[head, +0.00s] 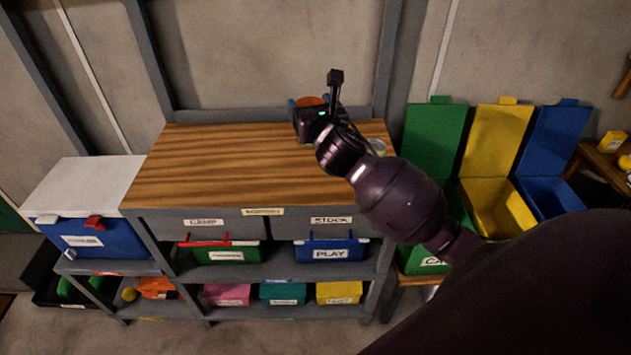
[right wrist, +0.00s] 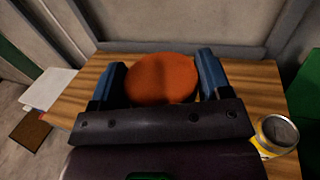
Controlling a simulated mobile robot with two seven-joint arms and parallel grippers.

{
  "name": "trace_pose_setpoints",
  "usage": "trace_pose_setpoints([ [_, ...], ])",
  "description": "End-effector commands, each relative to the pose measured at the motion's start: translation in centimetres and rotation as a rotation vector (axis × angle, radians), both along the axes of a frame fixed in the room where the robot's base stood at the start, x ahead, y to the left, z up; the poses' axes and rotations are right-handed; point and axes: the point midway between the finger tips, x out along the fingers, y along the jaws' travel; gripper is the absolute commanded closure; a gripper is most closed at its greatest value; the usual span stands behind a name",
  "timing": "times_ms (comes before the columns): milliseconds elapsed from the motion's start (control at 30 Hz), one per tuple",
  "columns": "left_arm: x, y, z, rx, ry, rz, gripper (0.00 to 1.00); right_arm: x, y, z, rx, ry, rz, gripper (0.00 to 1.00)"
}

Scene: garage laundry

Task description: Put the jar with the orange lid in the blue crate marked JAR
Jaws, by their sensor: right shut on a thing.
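The jar with the orange lid shows its lid at the back of the wooden bench top, in the head view (head: 311,101) and in the right wrist view (right wrist: 161,77). My right gripper (head: 306,108) is shut on the jar, with one blue finger on each side of the lid. The gripper hides most of the jar's body, and I cannot tell whether its base touches the bench. A blue crate (head: 556,190) with its lid raised stands at the far right, beside a yellow and a green one. My arm hides its front, so no JAR marking shows. My left gripper is not in view.
A yellow can with a grey top (right wrist: 275,134) stands on the bench right of the jar. The open yellow crate (head: 497,205) and green crate (head: 425,262) adjoin the blue one. The left part of the bench top (head: 215,165) is clear.

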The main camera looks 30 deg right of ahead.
Motion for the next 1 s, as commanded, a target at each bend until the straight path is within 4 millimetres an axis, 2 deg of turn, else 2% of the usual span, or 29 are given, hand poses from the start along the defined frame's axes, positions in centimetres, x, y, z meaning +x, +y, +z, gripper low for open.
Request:
trace_pose_setpoints([
  [33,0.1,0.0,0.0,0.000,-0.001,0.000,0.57,0.7,-1.2,1.4,-0.006,-0.005,-0.024,0.56],
  [200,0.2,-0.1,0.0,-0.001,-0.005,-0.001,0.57,1.8,-3.3,3.8,-0.002,0.000,-0.077,0.56],
  [333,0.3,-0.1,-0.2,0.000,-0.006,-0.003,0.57,2.0,-3.8,3.4,0.002,0.004,-0.091,0.56],
  [900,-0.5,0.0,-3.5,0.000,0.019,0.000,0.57,2.0,-3.8,-8.8,0.003,0.008,-0.091,0.56],
  [1000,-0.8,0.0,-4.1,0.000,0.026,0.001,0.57,2.0,-3.8,-10.3,0.003,0.007,-0.091,0.56],
])
